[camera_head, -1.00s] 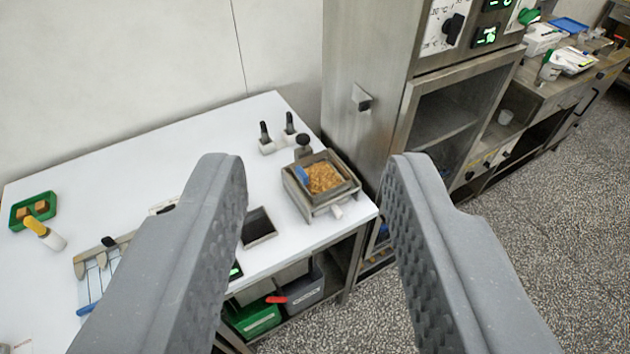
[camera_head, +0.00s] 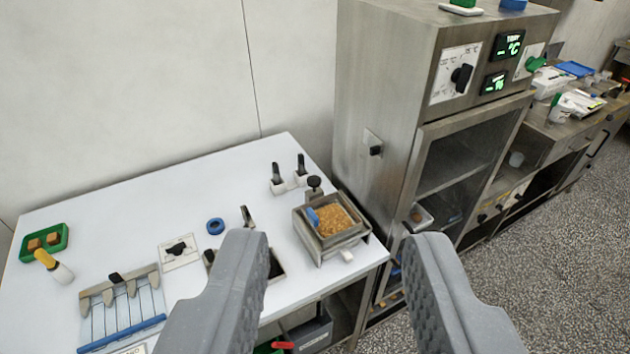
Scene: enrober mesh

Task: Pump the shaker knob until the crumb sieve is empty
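The crumb sieve (camera_head: 338,219) is a square metal box on a stand at the right front corner of the white table. It holds orange-brown crumbs, with a blue piece at its left side. A black round knob (camera_head: 314,182) stands at the back of the sieve; I take it for the shaker knob. My gripper (camera_head: 340,245) is open, its two grey fingers wide apart in the foreground with nothing between them. The sieve shows beyond the gap, and the fingers are not touching it or the knob.
Two black-handled items (camera_head: 289,174) stand left of the knob. A steel cabinet (camera_head: 385,90) with dials rises close right of the sieve. A blue ring (camera_head: 215,226), a wire frame (camera_head: 122,305) and a green tray (camera_head: 44,242) are on the white table (camera_head: 120,215).

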